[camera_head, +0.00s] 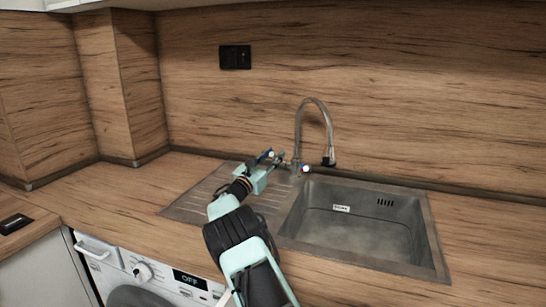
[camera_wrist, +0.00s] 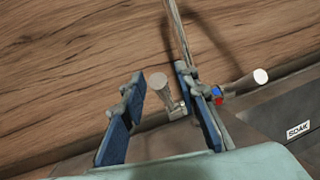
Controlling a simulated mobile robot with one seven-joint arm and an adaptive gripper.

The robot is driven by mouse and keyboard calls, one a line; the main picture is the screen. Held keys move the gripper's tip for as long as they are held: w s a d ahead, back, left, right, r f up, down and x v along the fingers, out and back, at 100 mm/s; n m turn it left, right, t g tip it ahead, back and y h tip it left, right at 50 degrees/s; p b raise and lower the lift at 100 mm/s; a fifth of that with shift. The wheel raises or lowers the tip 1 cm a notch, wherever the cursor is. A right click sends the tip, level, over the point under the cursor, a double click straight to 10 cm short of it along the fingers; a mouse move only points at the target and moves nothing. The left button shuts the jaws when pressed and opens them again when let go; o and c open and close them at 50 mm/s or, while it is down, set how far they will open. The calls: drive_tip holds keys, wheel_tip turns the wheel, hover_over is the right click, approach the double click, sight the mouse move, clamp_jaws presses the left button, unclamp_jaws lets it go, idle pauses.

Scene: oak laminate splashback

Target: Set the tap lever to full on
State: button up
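The tap has a tall curved metal spout (camera_head: 299,125) and stands behind the sink, with a red and blue mark at its base; the mark also shows in the wrist view (camera_wrist: 217,97). In the wrist view, a metal lever with a round pale end (camera_wrist: 158,82) shows between the two blue fingers of my gripper (camera_wrist: 160,75). The fingers are apart, with visible gaps on both sides of this lever. A second pale-ended handle (camera_wrist: 258,78) sticks out right of the right finger. In the head view my gripper (camera_head: 266,158) is left of the tap base and partly hides the lever.
The steel sink basin (camera_head: 365,222) lies to the right, with its drainboard (camera_head: 196,203) under my arm. The wooden splashback (camera_head: 400,90) rises close behind the tap. A washing machine (camera_head: 150,275) stands under the counter.

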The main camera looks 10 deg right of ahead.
drive_tip(key=r+v, duration=0.2)
drive_tip(key=v, duration=1.4)
drive_tip(key=shift+s+a+r, duration=0.25)
drive_tip(key=shift+s+a, duration=0.2)
